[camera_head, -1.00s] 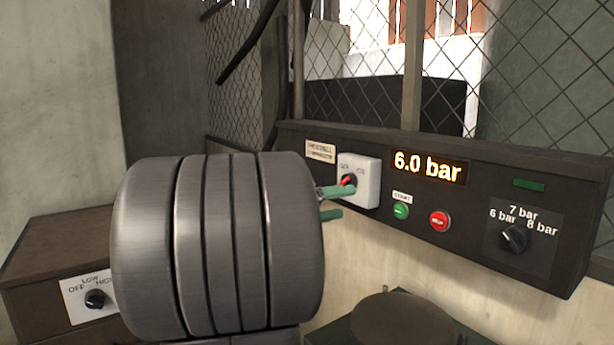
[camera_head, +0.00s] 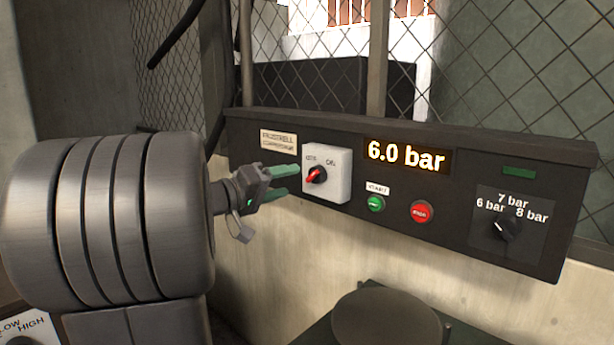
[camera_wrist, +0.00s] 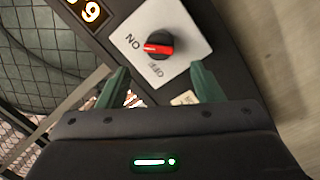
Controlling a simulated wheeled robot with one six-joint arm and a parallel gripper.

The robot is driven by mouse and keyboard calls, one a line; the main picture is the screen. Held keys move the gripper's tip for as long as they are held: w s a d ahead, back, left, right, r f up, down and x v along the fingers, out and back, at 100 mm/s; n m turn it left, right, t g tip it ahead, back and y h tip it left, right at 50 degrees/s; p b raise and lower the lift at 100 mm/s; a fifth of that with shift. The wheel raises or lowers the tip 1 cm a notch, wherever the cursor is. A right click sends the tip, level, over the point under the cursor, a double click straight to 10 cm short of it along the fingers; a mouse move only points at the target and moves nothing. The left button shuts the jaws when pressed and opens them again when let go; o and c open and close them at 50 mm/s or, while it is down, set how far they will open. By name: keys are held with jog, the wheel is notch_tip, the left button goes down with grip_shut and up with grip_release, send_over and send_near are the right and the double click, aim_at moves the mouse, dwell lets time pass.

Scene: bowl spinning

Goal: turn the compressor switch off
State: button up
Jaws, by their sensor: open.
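The compressor switch is a white square plate with a red and black rotary knob (camera_head: 316,175) on the dark panel, marked OFF on the left and ON on the right. In the wrist view the red bar of the knob (camera_wrist: 159,46) lies pointing toward the ON label. My gripper (camera_head: 285,181) is left of the plate with its green fingers apart and nothing between them. In the wrist view the fingers (camera_wrist: 160,75) stand either side of the lower part of the plate, not touching the knob.
The panel also holds a 6.0 bar display (camera_head: 405,156), a green start button (camera_head: 376,204), a red stop button (camera_head: 422,212) and a pressure selector (camera_head: 503,229). A round dark disc (camera_head: 388,318) stands below. A wire mesh fence (camera_head: 300,85) is behind.

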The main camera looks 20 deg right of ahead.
aim_at(309, 177)
jog(key=x, duration=0.7)
jog(key=shift+d+p, duration=0.15)
jog(key=shift+p, duration=0.15)
jog(key=c, duration=0.9)
